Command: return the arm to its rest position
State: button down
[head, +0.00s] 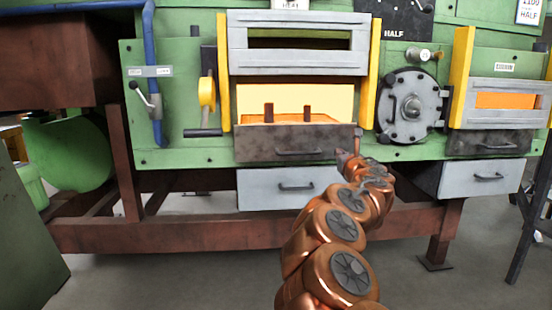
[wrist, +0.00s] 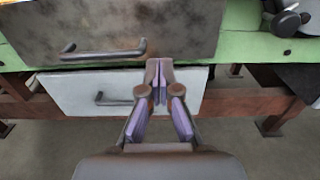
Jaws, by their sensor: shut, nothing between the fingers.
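My copper-coloured arm reaches up from the bottom of the head view toward the furnace front. My gripper (head: 342,153) is at its far end, small in the head view, close to the right end of the dark drawer (head: 262,148). In the wrist view my gripper (wrist: 159,72) has its fingertips together with nothing between them. Behind the fingertips in that view are the dark drawer (wrist: 190,22) with its bar handle and the pale grey drawer (wrist: 80,92) below it. I cannot tell whether the fingertips touch either drawer.
The green furnace (head: 180,100) has an open, glowing chamber (head: 330,98) above the dark drawer, with two dark upright pieces inside. A round hatch (head: 412,106) is to the right. A brown frame (head: 180,235) runs below. The grey floor (head: 150,285) in front is clear.

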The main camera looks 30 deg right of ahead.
jog(key=s+a+r+m+g+h+p, duration=0.1)
jog(key=s+r+m+g+h+p, duration=0.2)
jog(key=s+r+m+p, duration=0.55)
jog(key=s+a+r+m+g+h+p, duration=0.2)
jog(key=s+r+m+g+h+p, duration=0.3)
jog(key=r+m, duration=0.55)
jog(key=s+a+f+m+g+y+p, duration=0.3)
jog(key=s+a+m+g+y+p, duration=0.2)
jog(key=s+a+p, duration=0.6)
jog(key=s+a+f+m+g+y+p, duration=0.4)
jog(key=s+a+m+y+p, duration=0.3)
jog(key=s+a, duration=1.4)
jog(key=a+g+y+p, duration=0.1)
jog(key=a+y+p, duration=0.1)
jog(key=a+p, duration=0.3)
jog(key=shift+a+f+m+y, duration=0.2)
jog(key=shift+a+m+y, duration=0.15)
jog(key=shift+a, duration=0.6)
